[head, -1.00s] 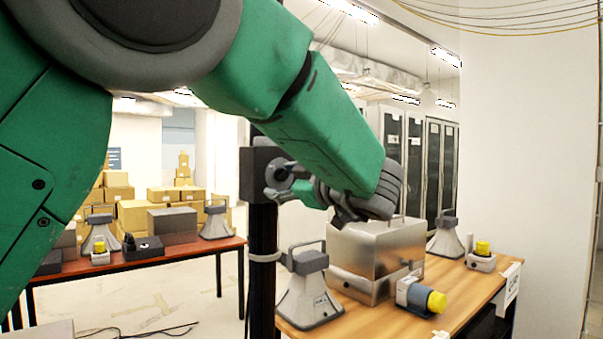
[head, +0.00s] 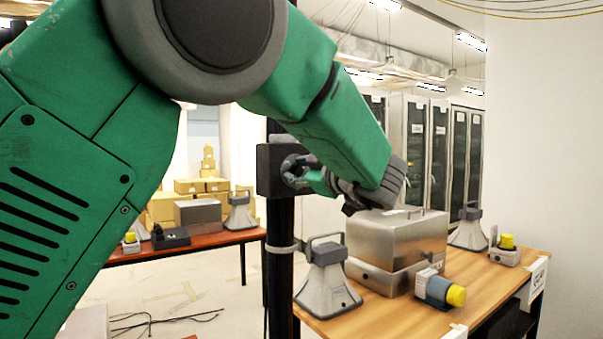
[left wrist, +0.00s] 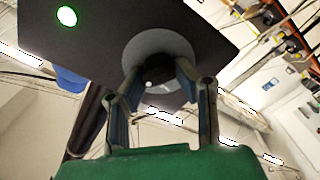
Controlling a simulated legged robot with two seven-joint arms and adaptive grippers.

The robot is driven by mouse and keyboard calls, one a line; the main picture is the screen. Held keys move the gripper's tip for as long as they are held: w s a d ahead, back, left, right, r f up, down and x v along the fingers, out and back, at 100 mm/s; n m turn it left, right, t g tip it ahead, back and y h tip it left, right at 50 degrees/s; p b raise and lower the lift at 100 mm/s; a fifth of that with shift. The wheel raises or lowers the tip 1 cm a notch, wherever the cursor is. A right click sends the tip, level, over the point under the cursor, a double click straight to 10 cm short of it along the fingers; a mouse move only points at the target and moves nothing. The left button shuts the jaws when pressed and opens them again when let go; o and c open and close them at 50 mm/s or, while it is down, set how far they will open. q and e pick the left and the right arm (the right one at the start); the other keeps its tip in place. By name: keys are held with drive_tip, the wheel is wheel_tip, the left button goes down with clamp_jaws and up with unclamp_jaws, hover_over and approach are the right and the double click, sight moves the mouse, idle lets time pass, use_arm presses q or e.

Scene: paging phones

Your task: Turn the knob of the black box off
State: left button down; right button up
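The black box (head: 270,172) is mounted on a dark upright post, left of the table. In the left wrist view its dark face (left wrist: 215,42) fills the top and carries a lit green light (left wrist: 67,16). The knob (left wrist: 158,58) is a grey round disc with a darker middle. My left gripper (head: 300,176) is at the knob side of the box. In the left wrist view its two fingers (left wrist: 158,76) are apart, one on each side of the knob's middle. Whether they touch it I cannot tell. My right gripper is not in view.
A wooden table (head: 500,282) on the right holds a metal case (head: 397,238), grey horn speakers (head: 327,283) and a yellow-capped device (head: 440,290). The dark post (head: 280,270) stands beside it. A red-topped table (head: 215,240) is behind. Floor between is mostly clear, with loose cables.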

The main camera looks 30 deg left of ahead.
use_arm(q)
drive_tip(key=shift+w+d+f, duration=0.15)
drive_tip(key=shift+d+f, duration=0.25)
drive_tip(key=shift+a+f, duration=0.1)
drive_tip(key=shift+a, duration=0.2)
drive_tip(key=n+b, duration=0.5)
drive_tip(key=b, duration=0.1)
drive_tip(key=n+b, duration=0.4)
drive_tip(key=b, duration=0.3)
drive_tip(key=f+n+b, duration=0.1)
drive_tip(key=n+b, duration=0.4)
drive_tip(key=b, duration=0.1)
drive_tip(key=shift+w+d+n, duration=0.1)
drive_tip(key=shift+d+n, duration=0.1)
drive_tip(key=shift+n, duration=0.1)
drive_tip(key=n+b, duration=0.2)
drive_tip(key=b, duration=0.1)
drive_tip(key=shift+d+r+n, duration=0.1)
drive_tip(key=shift+r+n, duration=0.2)
drive_tip(key=shift+n, duration=0.3)
drive_tip(key=shift+r, duration=0.2)
